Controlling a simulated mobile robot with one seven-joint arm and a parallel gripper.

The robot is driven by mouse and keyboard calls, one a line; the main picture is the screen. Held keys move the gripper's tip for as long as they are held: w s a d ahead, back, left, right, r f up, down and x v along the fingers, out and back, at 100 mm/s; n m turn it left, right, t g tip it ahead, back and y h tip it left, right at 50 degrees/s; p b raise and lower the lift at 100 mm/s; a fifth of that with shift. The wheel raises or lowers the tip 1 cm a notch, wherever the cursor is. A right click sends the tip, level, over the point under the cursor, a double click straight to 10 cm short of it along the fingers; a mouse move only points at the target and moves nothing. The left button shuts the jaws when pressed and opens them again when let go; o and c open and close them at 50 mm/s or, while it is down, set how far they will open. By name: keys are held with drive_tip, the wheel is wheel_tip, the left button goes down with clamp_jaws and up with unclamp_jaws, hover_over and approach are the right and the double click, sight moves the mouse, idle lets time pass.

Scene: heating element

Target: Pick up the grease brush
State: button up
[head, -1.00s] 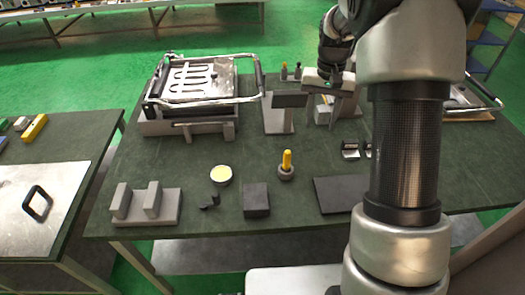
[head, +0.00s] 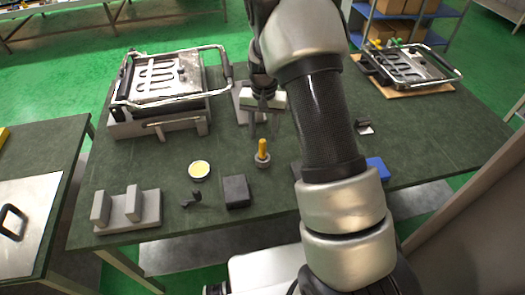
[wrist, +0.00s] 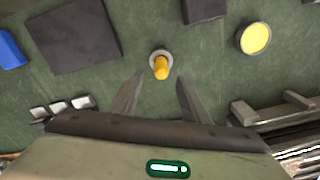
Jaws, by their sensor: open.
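The grease brush (head: 262,149) has a yellow handle and stands upright in a small grey round holder (head: 262,162) on the dark green table. In the wrist view the brush (wrist: 161,68) shows nearly end-on, just beyond and between my fingertips. My gripper (head: 263,115) is above and slightly behind the brush in the head view. In the wrist view my gripper (wrist: 158,80) is open and empty, its two fingers spread apart. The brush's bristle end is hidden in the holder.
A dark block (head: 236,191) and a round tin with yellow contents (head: 199,170) stand near the brush. A grey bracket (head: 127,209) sits front left. A metal heating-element fixture (head: 160,90) stands at the back left. A blue item (head: 378,168) lies to the right.

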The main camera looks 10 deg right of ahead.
sight(263, 141)
drive_tip(key=f, duration=0.5)
drive_tip(key=shift+s+a+f, duration=0.15)
drive_tip(key=shift+s+a, duration=0.05)
drive_tip(key=shift+s, duration=0.05)
clamp_jaws()
